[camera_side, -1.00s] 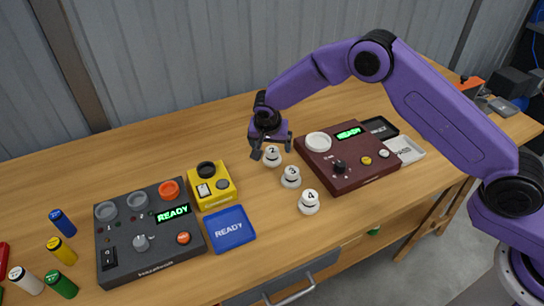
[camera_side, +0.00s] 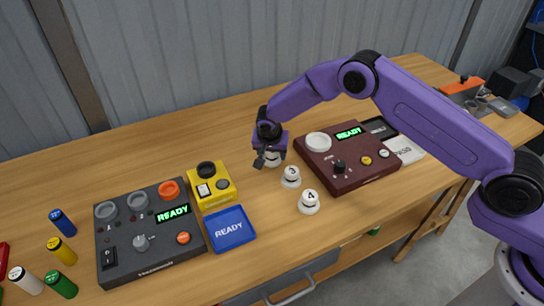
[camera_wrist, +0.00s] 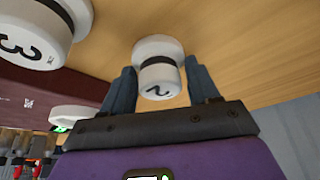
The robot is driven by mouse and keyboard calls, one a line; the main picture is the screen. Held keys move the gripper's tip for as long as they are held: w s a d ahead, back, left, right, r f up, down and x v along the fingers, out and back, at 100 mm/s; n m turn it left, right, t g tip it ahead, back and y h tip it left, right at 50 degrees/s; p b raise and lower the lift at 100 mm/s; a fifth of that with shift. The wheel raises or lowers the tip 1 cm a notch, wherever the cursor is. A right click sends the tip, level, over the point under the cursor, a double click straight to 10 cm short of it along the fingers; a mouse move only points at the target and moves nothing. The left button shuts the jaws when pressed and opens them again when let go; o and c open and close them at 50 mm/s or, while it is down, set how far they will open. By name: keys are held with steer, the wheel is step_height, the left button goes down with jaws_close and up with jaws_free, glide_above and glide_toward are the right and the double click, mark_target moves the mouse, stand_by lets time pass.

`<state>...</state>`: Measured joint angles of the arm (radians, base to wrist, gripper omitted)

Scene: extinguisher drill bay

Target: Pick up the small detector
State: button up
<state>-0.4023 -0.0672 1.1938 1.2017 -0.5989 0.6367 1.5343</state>
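Several white, round detectors with black bands stand on the wooden table. The one numbered 2 (camera_side: 272,159) is partly hidden by my gripper in the side view. In the wrist view this detector 2 (camera_wrist: 158,80) stands upright between my fingers, with its number facing the camera. My gripper (camera_side: 270,158) is low over it, a finger on each side. In the wrist view my gripper (camera_wrist: 161,84) looks open, with a narrow gap at the right finger. Detectors 3 (camera_side: 291,176) and 4 (camera_side: 309,202) stand nearer the front edge. Their size difference is hard to judge.
A dark red panel (camera_side: 372,173) stands close on the right, with a white tray (camera_side: 406,150) beyond it. A yellow box (camera_side: 211,187), a blue pad (camera_side: 231,228) and a grey panel (camera_side: 150,250) lie left. The table behind is clear.

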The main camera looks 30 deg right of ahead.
steer(key=shift+r, duration=0.15)
steer(key=shift+r, duration=0.6)
steer(key=s+d+r, duration=0.5)
steer(key=s+r, duration=0.6)
steer(key=s, duration=0.2)
steer(key=w+d+f, duration=0.1)
steer(key=w+d, duration=0.8)
steer(key=w, duration=0.1)
steer(key=shift+w+d+f, duration=0.1)
steer(key=shift+d+f, duration=0.05)
steer(key=shift+f, duration=2.8)
steer(key=shift+f, duration=0.4)
steer(key=shift+r, duration=0.3)
steer(key=shift+r, duration=0.3)
